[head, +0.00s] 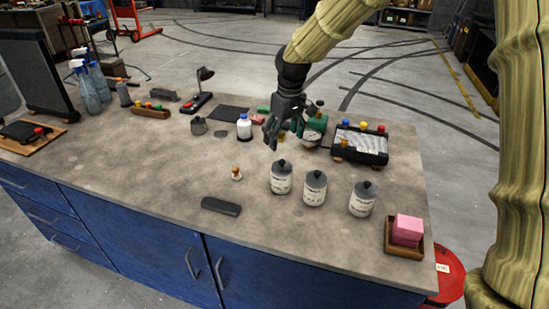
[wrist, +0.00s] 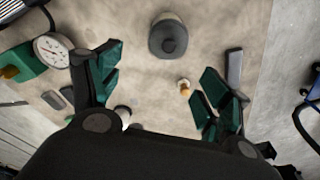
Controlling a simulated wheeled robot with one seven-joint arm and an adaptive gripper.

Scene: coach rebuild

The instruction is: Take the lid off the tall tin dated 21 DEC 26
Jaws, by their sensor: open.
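Three white tins with dark knobbed lids stand upright in a row on the bench: the left tin (head: 281,182), the middle tin (head: 314,192) and the right tin (head: 361,203). Each has a label with dark print too small to read, so I cannot tell which is dated 21 DEC 26. All three lids are on. My gripper (head: 285,132) is open and empty, above the bench behind the left tin. In the wrist view, my gripper (wrist: 158,75) has its green-padded fingers spread wide, with one dark-lidded tin (wrist: 168,38) beyond them.
A white bottle (head: 244,128) stands left of my gripper, and a green dial gauge (head: 313,132) is close on its right. A dark case (head: 221,206) lies near the front edge.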

